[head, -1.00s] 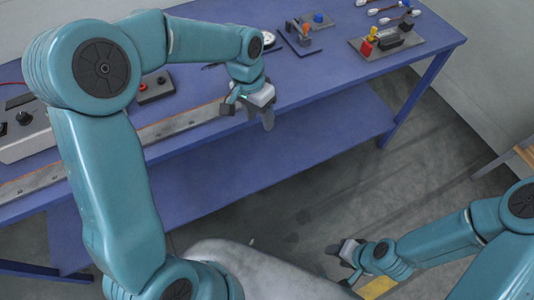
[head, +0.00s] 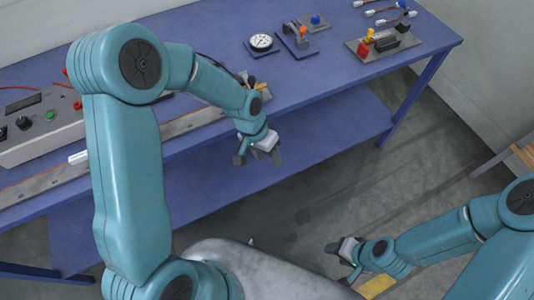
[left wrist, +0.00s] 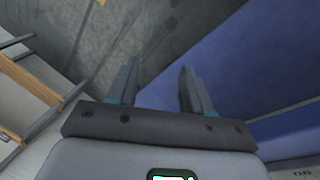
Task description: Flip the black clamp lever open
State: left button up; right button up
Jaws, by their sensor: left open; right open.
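A grey plate (head: 352,46) at the table's right end carries a red block (head: 364,50), a yellow part (head: 369,35) and a black block (head: 384,43). A dark upright part (head: 402,22) stands at its right; I cannot tell whether this is the clamp lever or how it is set. My left gripper (head: 258,157) is open and empty, in front of the table's front edge, well left of the plate. In the left wrist view its open fingers (left wrist: 158,75) have nothing between them. My right gripper (head: 338,263) is open and empty, low at the front.
The blue table (head: 340,60) also holds a dial gauge (head: 261,42), an orange-lever fixture (head: 297,38), a blue-knob plate (head: 315,22), cables (head: 384,10) and a control box (head: 40,128). A long metal rail (head: 190,122) runs along the front. A lower shelf (head: 330,120) is bare.

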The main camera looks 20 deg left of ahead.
pick_arm(q)
jog(key=s+d+f+n, duration=0.4)
jog(key=s+f, duration=0.8)
jog(key=s, duration=0.2)
jog(key=shift+s+f+h, duration=0.25)
jog(key=shift+s+h, duration=0.1)
jog(key=shift+h, duration=0.05)
jog(key=shift+a, duration=0.1)
